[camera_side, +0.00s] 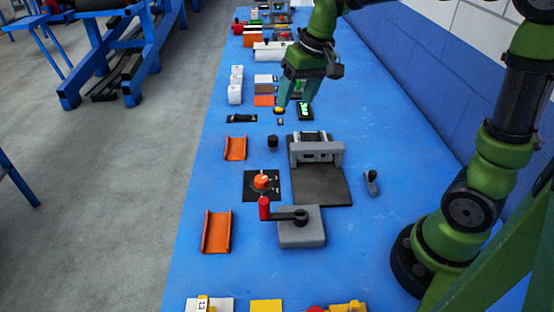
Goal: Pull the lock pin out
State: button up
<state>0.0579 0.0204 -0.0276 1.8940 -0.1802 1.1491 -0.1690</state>
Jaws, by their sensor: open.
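My gripper (292,104) is at the upper middle of the side view, pointing down with its two green fingers apart and nothing seen between them. Its left fingertip is close to a small yellow part (279,111); I cannot tell whether they touch. I cannot clearly make out the lock pin. A small black knob-like piece (272,143) stands below my gripper in the picture. A small grey lever-like part (371,183) lies apart at the right. Some of the small parts around my gripper are too small to identify.
A grey clamp-like fixture on a dark plate (322,190) stands mid-table. Near it are an orange knob on a black panel (261,182), a grey box with a red-handled crank (300,236) and orange trays (217,232). A small green display (305,110) is beside my gripper. The blue table (190,250) has bare strips.

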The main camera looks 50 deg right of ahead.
aim_at(273, 137)
jog(key=shift+w+d+f+n+g+h, duration=0.25)
jog(key=shift+w+d+f+n+g, duration=0.85)
jog(key=shift+w, duration=2)
jog(key=shift+w+d+f+n+g+h, duration=0.5)
jog(key=shift+w+d, duration=1.05)
jog(key=shift+w, duration=1.55)
jog(key=shift+y, duration=0.25)
notch_tip(273, 137, down, 16)
jog(key=shift+f, duration=0.15)
grip_shut()
